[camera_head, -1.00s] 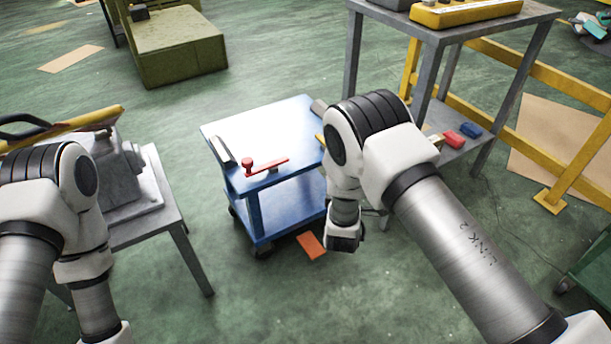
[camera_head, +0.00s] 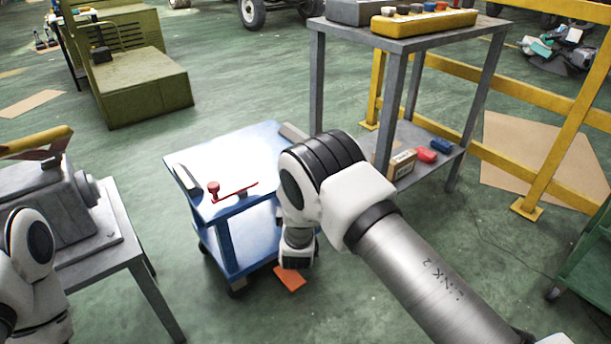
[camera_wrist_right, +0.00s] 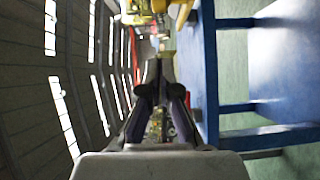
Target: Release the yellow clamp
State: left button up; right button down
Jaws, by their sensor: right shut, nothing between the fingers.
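I cannot clearly pick out a yellow clamp. A blue cart (camera_head: 228,218) in the middle of the head view carries a red-handled clamp (camera_head: 236,191) on its top. My right arm hides part of the cart's right side. My right gripper (camera_wrist_right: 158,78) is shut and empty in the right wrist view, beside the blue cart (camera_wrist_right: 208,70), which appears turned on its side there. A blurred yellow thing (camera_wrist_right: 183,12) shows past the fingertips, too unclear to name. My left gripper is out of view; only part of my left arm shows.
A grey table (camera_head: 150,285) with a grey machine (camera_head: 52,215) and a yellow part (camera_head: 38,140) stands left. A grey shelf (camera_head: 345,36) with a yellow box (camera_head: 425,20) stands behind my right arm. An orange plate (camera_head: 290,279) lies on the floor.

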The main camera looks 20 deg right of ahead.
pick_arm(q)
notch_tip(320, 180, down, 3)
jog(key=b, duration=0.2)
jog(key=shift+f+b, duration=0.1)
jog(key=shift+b, duration=0.2)
pick_arm(e)
jog(key=w+d, duration=0.5)
jog(key=w, duration=0.2)
jog(key=shift+w+f, duration=0.2)
jog(key=shift+w, duration=0.05)
